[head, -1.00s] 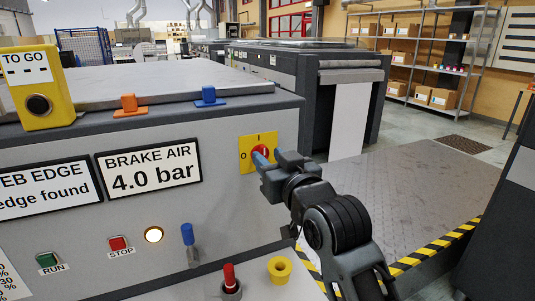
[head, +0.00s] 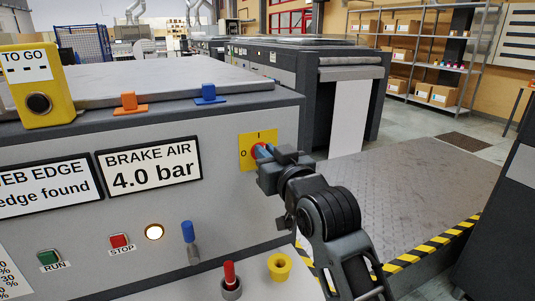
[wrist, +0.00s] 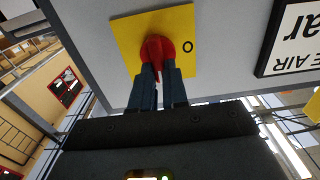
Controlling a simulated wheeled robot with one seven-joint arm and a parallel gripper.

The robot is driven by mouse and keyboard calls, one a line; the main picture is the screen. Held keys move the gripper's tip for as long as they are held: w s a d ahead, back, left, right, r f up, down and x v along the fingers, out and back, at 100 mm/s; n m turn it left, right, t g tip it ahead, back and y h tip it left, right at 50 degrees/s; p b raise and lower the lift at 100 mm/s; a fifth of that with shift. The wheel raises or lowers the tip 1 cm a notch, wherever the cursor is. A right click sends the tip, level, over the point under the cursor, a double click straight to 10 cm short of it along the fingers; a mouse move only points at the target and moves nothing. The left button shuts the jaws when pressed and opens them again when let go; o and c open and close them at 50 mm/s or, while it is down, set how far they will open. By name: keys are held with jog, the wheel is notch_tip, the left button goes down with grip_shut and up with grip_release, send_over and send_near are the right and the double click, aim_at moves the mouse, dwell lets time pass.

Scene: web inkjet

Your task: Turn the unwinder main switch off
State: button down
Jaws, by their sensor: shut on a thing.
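The unwinder main switch is a red rotary knob (wrist: 157,48) on a yellow plate (head: 247,159) on the machine's front panel. The plate carries an I mark at the top and a 0 mark at the left in the head view. My gripper (head: 262,151) reaches the knob from the right and largely covers it there. In the wrist view my gripper's blue fingers (wrist: 158,75) are shut on the red handle, one on each side. The handle points down in that view, at about a right angle to the 0 mark. The I mark is hidden there.
A BRAKE AIR sign (head: 149,170) is left of the switch. Below are a green RUN button (head: 49,257), a red STOP button (head: 120,240), a lit lamp (head: 154,232) and a blue-topped lever (head: 189,235). The floor plate (head: 400,195) on the right is clear.

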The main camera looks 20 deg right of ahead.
jog(key=shift+n, duration=0.3)
jog(key=shift+a+f+n+p, duration=0.25)
jog(key=shift+n+p, duration=0.15)
jog(key=shift+n, duration=2.5)
jog(key=shift+a+f+n+p, duration=0.2)
jog(key=shift+n+p, duration=0.2)
jog(key=shift+n, duration=2.5)
jog(key=shift+a+f+n+p, duration=0.25)
jog(key=shift+n+p, duration=0.15)
jog(key=shift+n, duration=2.5)
jog(key=c, duration=1.1)
grip_release()
jog(key=shift+c, duration=0.2)
